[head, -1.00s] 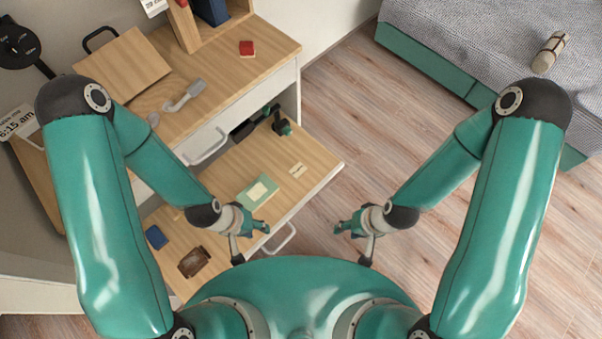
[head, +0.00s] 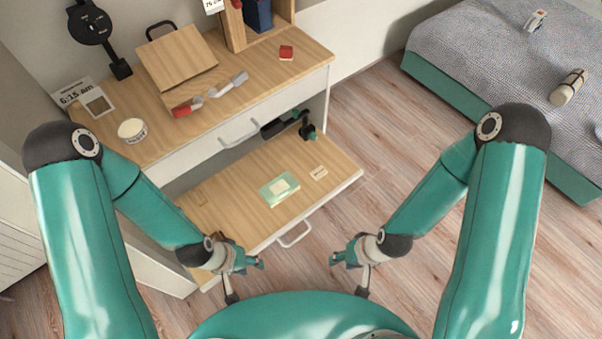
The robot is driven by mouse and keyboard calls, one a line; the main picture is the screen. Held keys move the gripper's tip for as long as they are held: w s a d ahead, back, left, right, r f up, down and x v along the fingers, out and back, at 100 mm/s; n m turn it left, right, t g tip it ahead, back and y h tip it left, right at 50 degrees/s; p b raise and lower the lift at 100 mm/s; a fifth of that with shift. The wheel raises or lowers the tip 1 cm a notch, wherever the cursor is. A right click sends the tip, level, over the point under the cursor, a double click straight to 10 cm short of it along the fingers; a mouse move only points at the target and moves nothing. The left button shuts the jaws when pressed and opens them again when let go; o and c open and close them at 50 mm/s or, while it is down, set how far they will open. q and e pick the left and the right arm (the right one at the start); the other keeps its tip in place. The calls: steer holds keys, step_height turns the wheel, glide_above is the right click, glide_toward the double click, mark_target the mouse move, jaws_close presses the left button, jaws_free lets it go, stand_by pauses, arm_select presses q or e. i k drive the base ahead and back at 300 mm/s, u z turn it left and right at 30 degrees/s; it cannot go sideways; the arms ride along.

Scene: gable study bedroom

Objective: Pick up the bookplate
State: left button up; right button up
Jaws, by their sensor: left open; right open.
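A small cream card with faint print (head: 318,173), which looks like the bookplate, lies flat in the open drawer (head: 237,199), towards its right end. A pale green item with a cream label (head: 279,189) lies to its left. My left gripper (head: 246,280) is open and empty near the drawer's front, left of and nearer than the card. My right gripper (head: 348,276) is open and empty over the floor, nearer than the card and slightly right of it. Neither gripper touches anything.
Dark green and black items (head: 306,126) sit at the drawer's back right. The desktop (head: 170,146) above holds a red block (head: 286,53), a white tub (head: 132,130) and a wooden slope (head: 177,60). A bed (head: 450,95) stands at the right. The floor between is clear.

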mark_target(320, 172)
steer(key=z, duration=0.35)
steer(key=i, duration=0.2)
steer(key=u, duration=2.85)
steer(key=k, duration=1.55)
steer(key=u, duration=0.95)
steer(key=i, duration=0.05)
steer(key=z, duration=2.35)
steer(key=i, duration=1)
steer(key=u, duration=0.05)
